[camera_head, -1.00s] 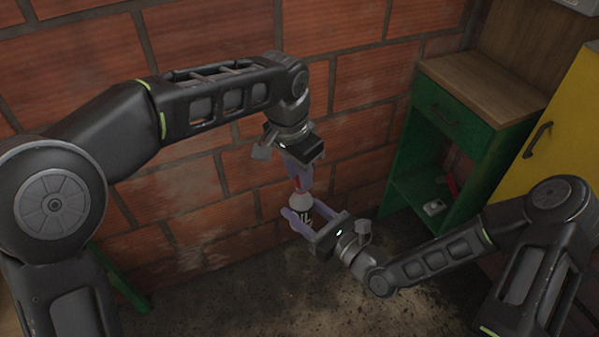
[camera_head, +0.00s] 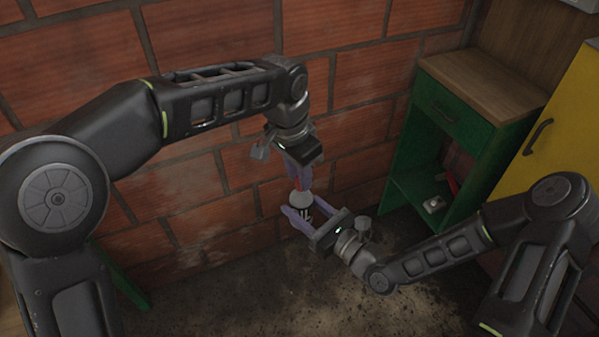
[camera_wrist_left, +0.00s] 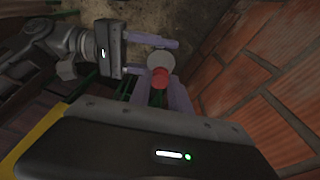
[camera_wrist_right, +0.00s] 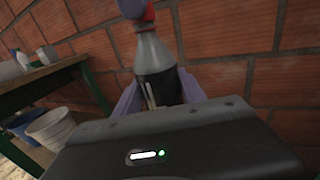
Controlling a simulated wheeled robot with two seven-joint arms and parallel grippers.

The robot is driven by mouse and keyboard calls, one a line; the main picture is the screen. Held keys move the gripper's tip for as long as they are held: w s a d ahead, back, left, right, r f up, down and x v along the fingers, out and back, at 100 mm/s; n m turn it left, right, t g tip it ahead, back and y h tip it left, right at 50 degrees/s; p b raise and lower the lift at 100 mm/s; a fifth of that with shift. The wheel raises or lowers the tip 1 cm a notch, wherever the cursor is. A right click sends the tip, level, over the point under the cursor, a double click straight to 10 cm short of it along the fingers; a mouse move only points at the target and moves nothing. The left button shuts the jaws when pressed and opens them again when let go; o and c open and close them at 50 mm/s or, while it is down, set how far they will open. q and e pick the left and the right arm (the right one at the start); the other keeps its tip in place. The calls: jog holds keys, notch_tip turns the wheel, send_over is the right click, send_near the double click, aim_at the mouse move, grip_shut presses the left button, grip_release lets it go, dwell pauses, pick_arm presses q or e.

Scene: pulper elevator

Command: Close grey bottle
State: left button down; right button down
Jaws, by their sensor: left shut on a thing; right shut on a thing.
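The grey bottle (camera_head: 301,201) has a grey shoulder and a dark body with a pale label, and it stands roughly upright in the air. It fills the middle of the right wrist view (camera_wrist_right: 154,62). My right gripper (camera_head: 302,214) is shut on its body from the right. My left gripper (camera_head: 300,178) points down from above and is shut on the red cap (camera_wrist_left: 160,77), which sits at the bottle's neck. The cap also shows at the top of the right wrist view (camera_wrist_right: 146,12). Whether it is fully seated on the neck I cannot tell.
A brick wall (camera_head: 190,195) stands close behind the grippers. A green cabinet with a wooden top (camera_head: 483,85) and a yellow cabinet (camera_head: 550,130) stand at the right. The right wrist view shows a table (camera_wrist_right: 40,80) with white bottles and a white bucket (camera_wrist_right: 50,128).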

pick_arm(q)
jog(key=m, duration=0.5)
jog(key=shift+w+m+g, duration=0.2)
jog(key=shift+m+g, duration=0.1)
jog(key=shift+g, duration=0.1)
jog(key=m, duration=0.4)
jog(key=shift+w+m+g, duration=0.1)
jog(key=shift+m+g, duration=0.2)
jog(key=m, duration=0.4)
jog(key=shift+m+g, duration=0.3)
jog(key=shift+g, duration=0.1)
jog(key=m, duration=0.4)
jog(key=shift+w, duration=0.1)
jog(key=c, duration=1.2)
grip_release()
jog(key=shift+o, duration=0.4)
jog(key=o, duration=0.5)
